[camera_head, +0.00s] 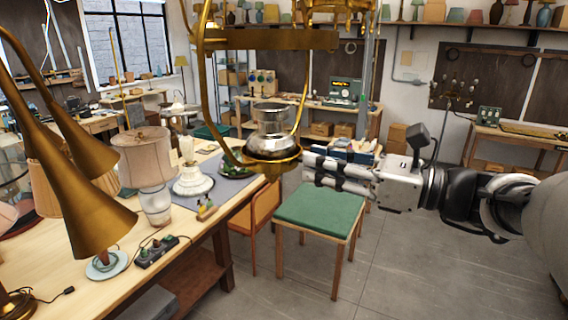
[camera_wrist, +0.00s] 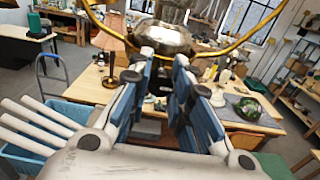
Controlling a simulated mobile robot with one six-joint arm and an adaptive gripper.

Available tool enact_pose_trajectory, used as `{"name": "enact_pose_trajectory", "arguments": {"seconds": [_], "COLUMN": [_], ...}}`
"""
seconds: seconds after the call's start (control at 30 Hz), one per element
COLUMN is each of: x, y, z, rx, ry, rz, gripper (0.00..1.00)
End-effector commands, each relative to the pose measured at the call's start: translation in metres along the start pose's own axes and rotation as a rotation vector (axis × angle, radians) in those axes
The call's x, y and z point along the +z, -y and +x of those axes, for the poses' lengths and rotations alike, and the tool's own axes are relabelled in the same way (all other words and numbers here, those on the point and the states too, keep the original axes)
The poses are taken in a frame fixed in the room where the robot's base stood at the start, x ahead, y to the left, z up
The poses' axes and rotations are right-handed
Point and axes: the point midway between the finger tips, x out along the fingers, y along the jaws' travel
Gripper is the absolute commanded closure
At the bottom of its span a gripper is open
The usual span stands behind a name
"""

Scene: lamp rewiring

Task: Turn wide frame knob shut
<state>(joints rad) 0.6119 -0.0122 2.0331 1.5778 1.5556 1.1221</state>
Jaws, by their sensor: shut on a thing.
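The wide brass frame (camera_head: 298,112) hangs in front of me, with a clear glass and silver lamp (camera_head: 271,125) seated in the ring at its bottom. The lamp's silver body also shows in the wrist view (camera_wrist: 158,36), with the curved brass frame around it. My gripper (camera_head: 306,165) reaches in from the right, level with the bottom ring. In the wrist view its blue-padded fingers (camera_wrist: 167,60) point at the silver body, with a narrow gap between them. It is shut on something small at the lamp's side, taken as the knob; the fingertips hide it.
A wooden workbench (camera_head: 185,250) at the left holds a pleated-shade lamp (camera_head: 145,155), a white lamp base (camera_head: 192,180) and a black power strip (camera_head: 157,251). Brass cone shades (camera_head: 75,215) stand close at the left. A green-topped stool (camera_head: 318,208) is below my gripper. The floor at right is clear.

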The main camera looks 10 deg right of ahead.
Motion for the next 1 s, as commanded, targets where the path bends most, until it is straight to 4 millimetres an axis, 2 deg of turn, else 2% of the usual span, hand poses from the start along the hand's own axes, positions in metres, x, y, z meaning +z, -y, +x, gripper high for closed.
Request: {"name": "enact_pose_trajectory", "arguments": {"seconds": [0.23, 0.47, 1.0], "x": [-0.0007, -0.0023, -0.0038], "y": [0.0000, 0.0001, 0.0003], "z": [0.0000, 0.0000, 0.0000], "rx": [0.000, 0.000, 0.000], "ry": [0.000, 0.001, 0.001], "rz": [-0.036, -0.163, -0.664], "gripper": [1.00, 1.00, 1.00]}}
